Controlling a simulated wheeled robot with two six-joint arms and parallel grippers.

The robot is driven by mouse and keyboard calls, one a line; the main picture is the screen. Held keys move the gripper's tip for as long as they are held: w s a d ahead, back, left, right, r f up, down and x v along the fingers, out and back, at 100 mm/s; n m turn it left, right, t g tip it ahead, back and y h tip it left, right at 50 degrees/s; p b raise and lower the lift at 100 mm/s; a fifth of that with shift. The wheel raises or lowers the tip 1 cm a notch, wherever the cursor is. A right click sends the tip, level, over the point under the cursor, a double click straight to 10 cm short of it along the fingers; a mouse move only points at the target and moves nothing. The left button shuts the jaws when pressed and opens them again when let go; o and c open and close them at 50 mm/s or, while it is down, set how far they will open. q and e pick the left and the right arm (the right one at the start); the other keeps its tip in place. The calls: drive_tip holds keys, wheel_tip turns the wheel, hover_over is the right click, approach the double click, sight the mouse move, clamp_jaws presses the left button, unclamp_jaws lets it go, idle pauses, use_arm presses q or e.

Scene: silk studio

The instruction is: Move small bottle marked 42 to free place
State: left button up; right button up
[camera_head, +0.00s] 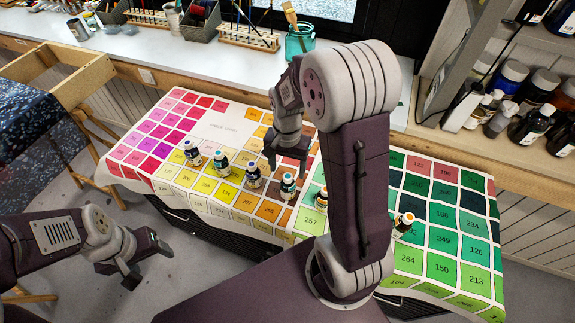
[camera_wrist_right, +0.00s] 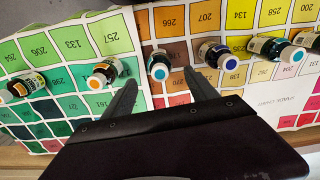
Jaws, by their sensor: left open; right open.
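Several small dark bottles with pale labels stand in a row on the colour chart cloth. I cannot read 42 on any of them. My right gripper (camera_head: 287,166) is open just behind the teal-capped bottle (camera_head: 288,186). In the right wrist view this bottle (camera_wrist_right: 158,67) lies ahead, between the directions of the two open fingers (camera_wrist_right: 158,77); nothing is gripped. A dark-blue-capped bottle (camera_head: 253,177) stands left of it, and an orange-capped bottle (camera_head: 321,199) right of it, partly behind my arm. My left gripper (camera_head: 148,266) is open and empty, off the cloth's front left side.
The cloth's green right part (camera_head: 441,222) is clear. A white counter (camera_head: 140,46) with tools and a shelf of bottles (camera_head: 536,92) bound the back and right.

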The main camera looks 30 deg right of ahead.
drive_tip(key=s+a+n+t+p, duration=0.1)
drive_tip(key=s+a+n, duration=0.3)
drive_tip(key=s+n, duration=0.4)
drive_tip(key=shift+s+a+r+n, duration=0.2)
drive_tip(key=shift+a+r+n, duration=0.2)
drive_tip(key=shift+r, duration=0.05)
